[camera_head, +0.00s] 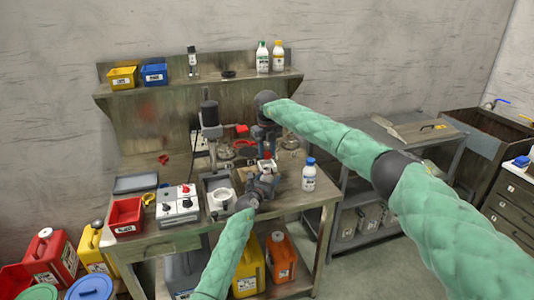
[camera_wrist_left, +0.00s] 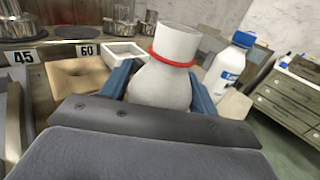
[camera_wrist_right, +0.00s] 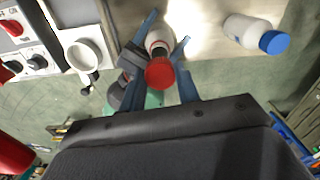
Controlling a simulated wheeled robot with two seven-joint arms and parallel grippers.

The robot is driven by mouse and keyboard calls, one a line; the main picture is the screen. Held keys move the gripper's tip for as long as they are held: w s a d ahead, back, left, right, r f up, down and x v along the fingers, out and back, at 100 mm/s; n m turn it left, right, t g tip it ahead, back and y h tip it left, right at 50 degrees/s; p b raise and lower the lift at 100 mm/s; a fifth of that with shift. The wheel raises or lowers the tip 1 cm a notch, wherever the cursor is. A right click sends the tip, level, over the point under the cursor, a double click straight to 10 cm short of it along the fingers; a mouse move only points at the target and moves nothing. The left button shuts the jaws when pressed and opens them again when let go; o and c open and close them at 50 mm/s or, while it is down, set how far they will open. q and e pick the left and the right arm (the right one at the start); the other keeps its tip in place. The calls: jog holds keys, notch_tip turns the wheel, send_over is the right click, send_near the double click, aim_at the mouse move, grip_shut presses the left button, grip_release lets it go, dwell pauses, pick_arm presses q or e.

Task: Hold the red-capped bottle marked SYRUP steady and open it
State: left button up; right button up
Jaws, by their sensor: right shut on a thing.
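The white bottle (camera_wrist_left: 162,88) stands between the blue fingers of my left gripper (camera_wrist_left: 160,85), which look shut on its body. Its pale neck shows with a red ring around it and no cap in the left wrist view. The SYRUP marking is not readable. My right gripper (camera_wrist_right: 162,72) is shut on the red cap (camera_wrist_right: 160,73), above the bottle's mouth. The bottle's white top (camera_wrist_right: 158,38) shows beyond the cap in the right wrist view. In the head view the red cap (camera_head: 267,155) is just above the bottle, below my right gripper.
A blue-capped white bottle (camera_head: 309,176) stands to the right on the workbench (camera_head: 290,203). A control box with knobs (camera_head: 178,206), a white cup (camera_head: 223,197) and a red bin (camera_head: 126,216) lie to the left. Jars and a stand are behind.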

pick_arm(q)
jog(key=shift+o, duration=1.2)
